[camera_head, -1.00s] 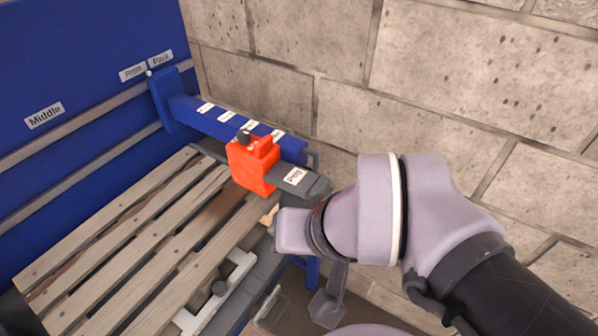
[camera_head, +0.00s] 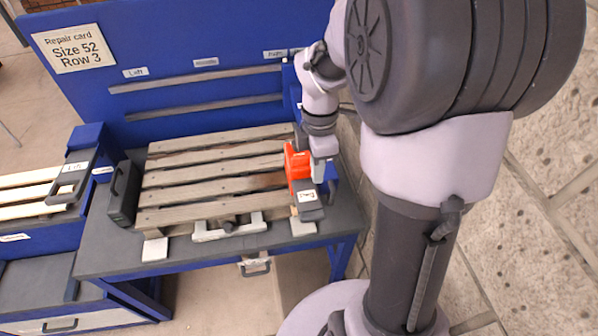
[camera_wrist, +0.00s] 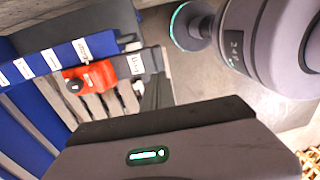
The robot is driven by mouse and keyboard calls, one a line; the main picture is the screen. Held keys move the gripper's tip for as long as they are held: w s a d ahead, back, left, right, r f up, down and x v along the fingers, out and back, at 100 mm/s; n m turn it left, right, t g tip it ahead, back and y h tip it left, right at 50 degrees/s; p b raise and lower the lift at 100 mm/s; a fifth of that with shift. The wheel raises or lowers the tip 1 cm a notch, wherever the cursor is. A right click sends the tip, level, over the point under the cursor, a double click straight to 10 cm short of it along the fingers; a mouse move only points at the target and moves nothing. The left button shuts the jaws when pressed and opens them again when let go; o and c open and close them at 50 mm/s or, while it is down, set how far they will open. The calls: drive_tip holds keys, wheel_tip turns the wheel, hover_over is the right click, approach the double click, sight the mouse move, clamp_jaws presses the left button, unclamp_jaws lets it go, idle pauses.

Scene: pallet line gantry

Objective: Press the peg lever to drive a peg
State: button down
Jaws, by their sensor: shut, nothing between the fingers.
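The red-orange peg carriage (camera_head: 297,163) sits at the right end of the pallet, on the blue gantry beam. Its dark grey peg lever (camera_head: 310,212), with a white label, sticks out toward the table's front right. My gripper (camera_head: 319,178) is shut and empty, close beside the carriage and just behind the lever; I cannot tell whether it touches. In the wrist view the carriage (camera_wrist: 91,78) and the labelled lever (camera_wrist: 152,60) lie beyond the dark gripper body (camera_wrist: 155,118), which hides part of the pallet side. The peg itself is not clearly visible.
The slatted pallet (camera_head: 215,172) lies on the dark table, with a white bracket (camera_head: 228,231) at its front. A blue back panel (camera_head: 190,45) carries a repair card (camera_head: 73,48) reading Size 52, Row 3.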

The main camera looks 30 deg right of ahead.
drive_tip(key=shift+w+a, duration=0.15)
drive_tip(key=b, duration=0.4)
approach(314, 215)
drive_tip(key=f, duration=0.7)
drive_tip(key=shift+s, duration=0.25)
